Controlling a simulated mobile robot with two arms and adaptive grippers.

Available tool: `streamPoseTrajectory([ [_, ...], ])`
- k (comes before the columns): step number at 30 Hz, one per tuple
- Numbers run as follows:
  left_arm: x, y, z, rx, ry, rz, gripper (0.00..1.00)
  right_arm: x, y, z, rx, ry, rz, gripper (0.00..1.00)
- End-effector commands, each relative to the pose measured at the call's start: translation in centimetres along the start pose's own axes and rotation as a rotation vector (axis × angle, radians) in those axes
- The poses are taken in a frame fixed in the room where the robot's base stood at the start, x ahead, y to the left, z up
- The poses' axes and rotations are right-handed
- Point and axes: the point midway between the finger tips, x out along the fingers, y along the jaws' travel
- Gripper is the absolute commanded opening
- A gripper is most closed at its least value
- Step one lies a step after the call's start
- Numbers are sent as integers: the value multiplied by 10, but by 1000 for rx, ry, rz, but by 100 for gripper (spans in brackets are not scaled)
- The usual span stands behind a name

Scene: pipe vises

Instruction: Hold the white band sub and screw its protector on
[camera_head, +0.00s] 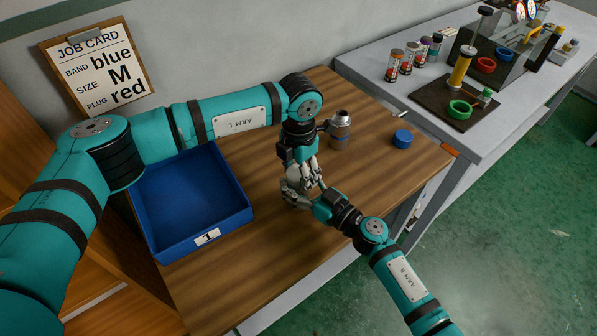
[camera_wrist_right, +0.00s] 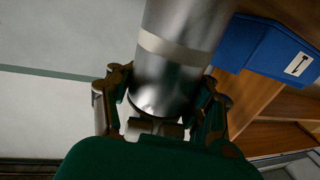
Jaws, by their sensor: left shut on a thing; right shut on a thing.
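The white band sub (camera_wrist_right: 182,70) is a silver cylinder with a pale band around it, large in the right wrist view. My right gripper (camera_wrist_right: 162,104) is shut around its near end, one finger on each side. In the head view my left gripper (camera_head: 308,174) points down over the table and is shut. My right gripper (camera_head: 306,194) meets it from the lower right, and both hands crowd around the silver sub. What exactly the left fingers grip is hidden. I cannot make out the protector between the hands.
An empty blue tray (camera_head: 245,218) marked 1 sits left on the wooden table (camera_head: 270,262). A grey bench (camera_head: 375,68) holds several small canisters and a dark board (camera_head: 437,100).

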Motion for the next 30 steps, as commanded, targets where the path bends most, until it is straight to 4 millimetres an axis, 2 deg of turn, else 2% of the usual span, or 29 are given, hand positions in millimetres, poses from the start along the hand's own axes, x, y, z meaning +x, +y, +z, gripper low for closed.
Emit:
streamPoseTrajectory([
  [1, 0, 9, -1, -13, 2, 16, 54, -1, 1, -1, 0, 1, 0, 0],
  [6, 0, 8, -1, -13, 2, 14, 74, -1, 1, -1, 0, 1, 1, 0],
  [15, -3, 5, 0, -8, 0, 9, 74, 0, 0, -1, -1, 1, 0, 0],
  [24, -38, 4, 0, -7, -1, 8, 74, 0, 0, -1, -1, 1, 0, 0],
  [30, -46, 3, -1, -8, 1, 6, 74, 0, 0, -1, 0, 2, 0, 0],
])
